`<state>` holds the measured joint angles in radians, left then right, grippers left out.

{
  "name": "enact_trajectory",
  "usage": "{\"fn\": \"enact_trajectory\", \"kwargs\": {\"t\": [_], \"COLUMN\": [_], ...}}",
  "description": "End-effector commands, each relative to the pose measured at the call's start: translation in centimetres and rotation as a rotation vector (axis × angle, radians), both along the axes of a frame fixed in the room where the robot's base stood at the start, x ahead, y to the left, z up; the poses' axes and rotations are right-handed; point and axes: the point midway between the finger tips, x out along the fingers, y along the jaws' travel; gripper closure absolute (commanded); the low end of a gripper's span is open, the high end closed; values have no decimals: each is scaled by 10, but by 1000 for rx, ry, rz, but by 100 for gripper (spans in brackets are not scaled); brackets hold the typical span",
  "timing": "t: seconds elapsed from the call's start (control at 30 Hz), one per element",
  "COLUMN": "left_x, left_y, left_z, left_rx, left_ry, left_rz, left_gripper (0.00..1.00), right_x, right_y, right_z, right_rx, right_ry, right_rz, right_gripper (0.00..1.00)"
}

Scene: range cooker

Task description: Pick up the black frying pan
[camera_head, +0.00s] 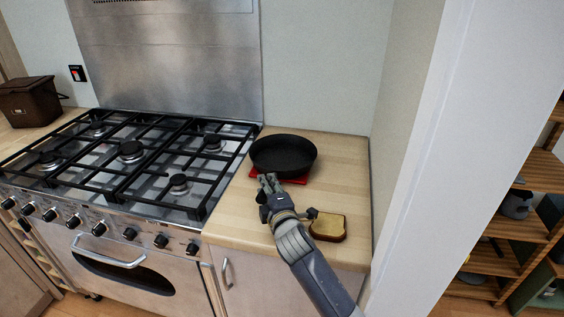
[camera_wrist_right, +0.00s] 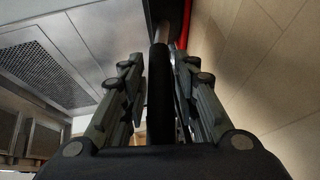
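The black frying pan (camera_head: 283,155) is on or just above a red trivet (camera_head: 294,180) on the wooden counter right of the cooker. I cannot tell whether pan and trivet touch. My right gripper (camera_head: 267,180) is at the front of the pan, where the handle is mostly hidden. In the right wrist view, the dark handle (camera_wrist_right: 160,95) runs between the two fingers of the right gripper (camera_wrist_right: 160,65), which close in narrowly on both sides of it. My left gripper is in neither view.
A slice of bread (camera_head: 328,228) lies on the counter right of my right gripper. The gas cooker (camera_head: 130,165) with black grates is at the left, and a brown bin (camera_head: 30,101) stands beyond it. A wall closes the counter's right side.

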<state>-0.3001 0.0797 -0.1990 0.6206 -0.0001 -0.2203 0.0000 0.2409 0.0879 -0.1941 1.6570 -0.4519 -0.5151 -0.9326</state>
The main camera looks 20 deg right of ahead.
Motion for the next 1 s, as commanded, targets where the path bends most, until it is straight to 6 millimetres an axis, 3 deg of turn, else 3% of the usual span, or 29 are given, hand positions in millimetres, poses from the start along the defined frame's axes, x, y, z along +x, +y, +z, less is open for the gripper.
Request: {"fn": "enact_trajectory", "kwargs": {"t": [0.1,0.57,0.9,1.0], "left_x": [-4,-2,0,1], "left_y": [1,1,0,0], "left_z": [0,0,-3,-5], "left_rx": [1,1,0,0], "left_ry": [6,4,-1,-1], "left_rz": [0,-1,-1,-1], "left_gripper": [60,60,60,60], "right_x": [0,1,1,-17], "right_y": [0,0,0,0], "right_z": [0,7,44,40], "right_rx": [0,-6,-7,-5], "right_ry": [0,-12,-17,-10], "right_rz": [0,2,2,2], "right_gripper": [100,100,100,100]}}
